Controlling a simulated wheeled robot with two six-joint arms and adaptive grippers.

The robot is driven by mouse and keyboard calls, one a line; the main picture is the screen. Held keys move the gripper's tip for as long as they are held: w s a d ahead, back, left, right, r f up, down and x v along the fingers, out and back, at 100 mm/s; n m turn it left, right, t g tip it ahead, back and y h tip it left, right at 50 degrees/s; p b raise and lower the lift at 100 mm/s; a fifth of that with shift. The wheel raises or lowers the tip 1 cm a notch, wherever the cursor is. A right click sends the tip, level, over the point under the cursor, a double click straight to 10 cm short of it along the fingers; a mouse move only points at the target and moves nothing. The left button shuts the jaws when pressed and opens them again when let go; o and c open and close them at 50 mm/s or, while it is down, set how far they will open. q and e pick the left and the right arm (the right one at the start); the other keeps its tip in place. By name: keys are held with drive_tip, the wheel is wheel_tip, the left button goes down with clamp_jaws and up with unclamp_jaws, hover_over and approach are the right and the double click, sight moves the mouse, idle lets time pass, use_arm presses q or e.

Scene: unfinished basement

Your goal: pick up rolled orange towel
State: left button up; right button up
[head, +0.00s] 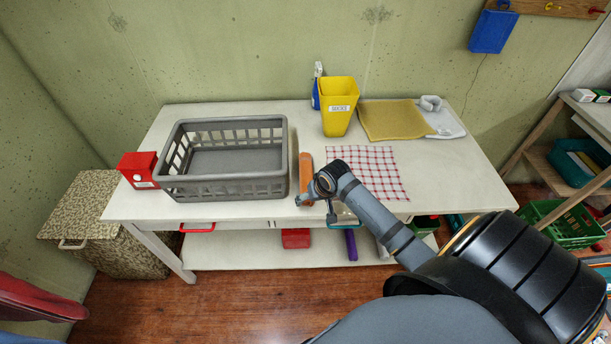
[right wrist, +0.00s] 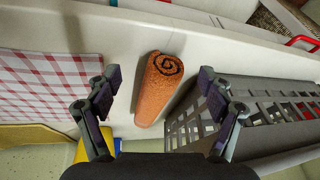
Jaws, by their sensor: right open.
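The rolled orange towel (head: 305,168) lies on the white table, just right of the grey basket, in the head view. My right gripper (head: 305,199) is over its near end and hides part of it. In the right wrist view the towel (right wrist: 159,92) shows its spiral end, between the two open fingers of my right gripper (right wrist: 160,78). The gripper is empty, and no contact with the towel shows. My left gripper is not in view.
The grey basket (head: 231,192) stands close on the towel's left, and a red-and-white checked cloth (head: 375,160) lies on its right. A yellow bin (head: 338,105), a spray bottle (head: 317,88) and a folded yellow cloth (head: 391,121) are behind. A red box (head: 138,170) is at left.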

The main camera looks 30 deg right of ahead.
sight(308, 173)
drive_tip(key=w+d+r+m, duration=0.3)
drive_tip(key=w+d+r, duration=0.3)
drive_tip(key=w+r, duration=0.15)
drive_tip(key=shift+t, duration=0.4)
drive_tip(key=x, duration=0.3)
drive_tip(key=p+x, duration=0.1)
drive_tip(key=x, duration=0.3)
drive_tip(key=a+x, duration=0.1)
drive_tip(key=x, duration=0.2)
drive_tip(key=shift+s+f, duration=0.1)
drive_tip(key=shift+f, duration=0.2)
drive_tip(key=shift+s+d+r, duration=0.1)
drive_tip(key=shift+s, duration=0.05)
drive_tip(key=c, duration=1.3)
